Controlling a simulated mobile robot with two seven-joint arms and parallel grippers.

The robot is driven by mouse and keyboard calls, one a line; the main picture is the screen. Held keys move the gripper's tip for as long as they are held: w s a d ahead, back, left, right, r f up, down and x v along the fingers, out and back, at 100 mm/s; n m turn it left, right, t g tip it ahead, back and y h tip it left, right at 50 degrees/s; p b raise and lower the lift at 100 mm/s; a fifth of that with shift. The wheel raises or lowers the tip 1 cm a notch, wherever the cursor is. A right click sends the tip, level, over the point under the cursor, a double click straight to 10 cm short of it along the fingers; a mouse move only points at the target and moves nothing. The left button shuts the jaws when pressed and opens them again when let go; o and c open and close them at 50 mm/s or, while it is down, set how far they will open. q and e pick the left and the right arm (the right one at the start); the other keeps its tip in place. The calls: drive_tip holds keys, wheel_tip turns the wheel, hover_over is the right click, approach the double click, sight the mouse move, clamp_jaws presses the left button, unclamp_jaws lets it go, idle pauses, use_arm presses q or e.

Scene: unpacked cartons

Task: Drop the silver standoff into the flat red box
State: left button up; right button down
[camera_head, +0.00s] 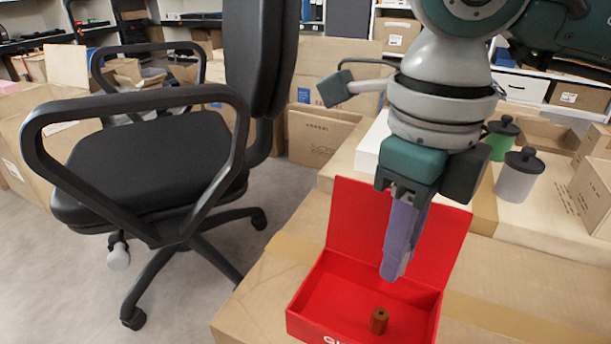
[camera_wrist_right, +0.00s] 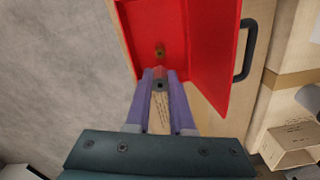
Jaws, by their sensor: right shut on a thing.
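The flat red box (camera_head: 298,319) lies open on a carton, its lid raised at the back. It also shows in the wrist view (camera_wrist_right: 200,92), below my fingers. A small copper-brown standoff (camera_head: 378,321) stands inside it, seen in the wrist view too (camera_wrist_right: 159,51). My right gripper (camera_head: 391,276), with purple fingers pointing down, is above the box interior. In the wrist view the right gripper (camera_wrist_right: 160,75) is shut on a small greyish piece with a dark hole in its end, apparently the silver standoff (camera_wrist_right: 160,86). The fingers hide it in the head view. My left gripper is not in view.
A green jar (camera_head: 501,140) and a grey jar (camera_head: 516,178), both with black lids, stand right of the gripper. Open cartons (camera_head: 595,190) are at the right edge. A black office chair (camera_head: 150,160) stands on the floor at left.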

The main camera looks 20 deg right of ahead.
wheel_tip(320, 180, down, 2)
drive_tip(key=shift+f+b, duration=0.25)
drive_tip(key=shift+b, duration=0.45)
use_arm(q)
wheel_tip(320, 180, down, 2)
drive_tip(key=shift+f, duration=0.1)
use_arm(e)
drive_tip(key=c, duration=0.7)
unclamp_jaws()
wheel_tip(320, 180, up, 10)
drive_tip(key=p, duration=0.5)
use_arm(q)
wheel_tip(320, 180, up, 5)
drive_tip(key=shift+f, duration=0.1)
